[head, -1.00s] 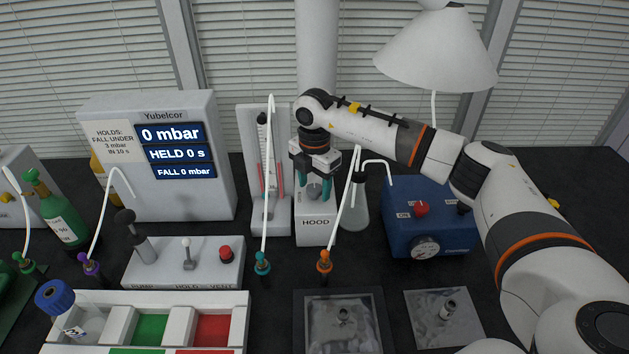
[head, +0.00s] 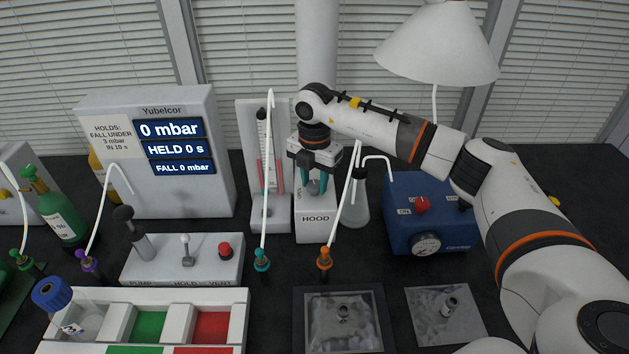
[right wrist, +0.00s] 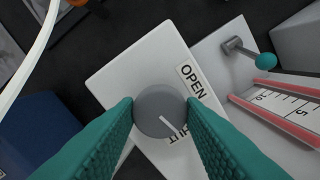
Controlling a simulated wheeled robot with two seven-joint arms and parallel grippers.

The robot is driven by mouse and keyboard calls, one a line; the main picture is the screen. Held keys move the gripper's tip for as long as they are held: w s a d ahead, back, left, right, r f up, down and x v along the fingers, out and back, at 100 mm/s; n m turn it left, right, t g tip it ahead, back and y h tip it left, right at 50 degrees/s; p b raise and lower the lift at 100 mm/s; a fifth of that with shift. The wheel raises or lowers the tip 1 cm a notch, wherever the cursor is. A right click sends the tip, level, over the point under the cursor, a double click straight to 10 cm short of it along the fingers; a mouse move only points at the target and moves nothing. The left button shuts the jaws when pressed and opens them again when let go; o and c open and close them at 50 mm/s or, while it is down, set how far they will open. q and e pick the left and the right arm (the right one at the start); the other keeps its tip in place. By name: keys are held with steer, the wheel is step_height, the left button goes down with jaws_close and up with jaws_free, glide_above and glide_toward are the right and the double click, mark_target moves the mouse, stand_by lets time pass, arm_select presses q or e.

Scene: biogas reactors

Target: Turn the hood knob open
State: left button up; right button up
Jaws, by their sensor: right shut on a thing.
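The hood knob (right wrist: 160,111) is a round grey knob with a white pointer line, on a white panel lettered OPEN (right wrist: 193,82) and SHUT. In the right wrist view the pointer is directed toward the SHUT lettering, which a finger partly covers. My right gripper (right wrist: 160,112) is shut on the knob, with one teal finger on each side. In the head view this gripper (head: 314,182) points down at the white hood unit (head: 316,226), hiding most of the knob. My left gripper is not in view.
A scale stand with red strips (head: 271,215) stands close left of the hood unit. A glass flask (head: 355,213) and a blue box with a red switch (head: 430,235) stand to its right. White tubes with teal (head: 262,260) and orange (head: 325,258) fittings rise in front.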

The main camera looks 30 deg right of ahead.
mark_target(314, 184)
steer(key=n+b, duration=0.1)
steer(key=n, duration=0.2)
steer(key=shift+n, duration=0.3)
steer(key=n+b, duration=0.1)
steer(key=n, duration=0.2)
steer(key=shift+n+b, duration=0.3)
steer(key=shift+b, duration=0.1)
steer(key=n+b, duration=0.1)
steer(key=n, duration=0.2)
steer(key=shift+n, duration=0.3)
steer(key=shift+n+b, duration=0.4)
steer(key=shift+n, duration=1)
steer(key=shift+r, duration=0.1)
steer(key=o, duration=1)
step_height(314, 184, up, 12)
steer(key=b, duration=0.2)
